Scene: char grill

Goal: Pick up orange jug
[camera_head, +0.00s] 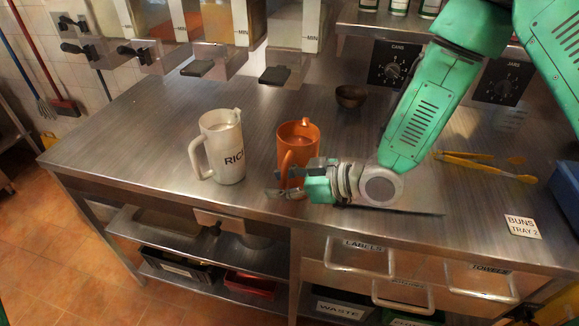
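The orange jug (303,135) stands upright on the steel counter, its handle toward the front left. My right gripper (280,183) reaches in low from the right, in front of the jug. Its two dark fingers are apart, one above the other, with orange of the handle and lower jug showing between them. The fingers hide part of the jug's lower front, and I cannot tell whether they touch it. My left gripper is not in view.
A white jug (225,150) lettered "RIC" stands just left of the orange jug. A small dark bowl (350,96) is behind, to the right. Yellow tongs (485,166) and a "BUNS TRAY 2" label (523,226) lie right. Dispensers line the back; the counter's left is clear.

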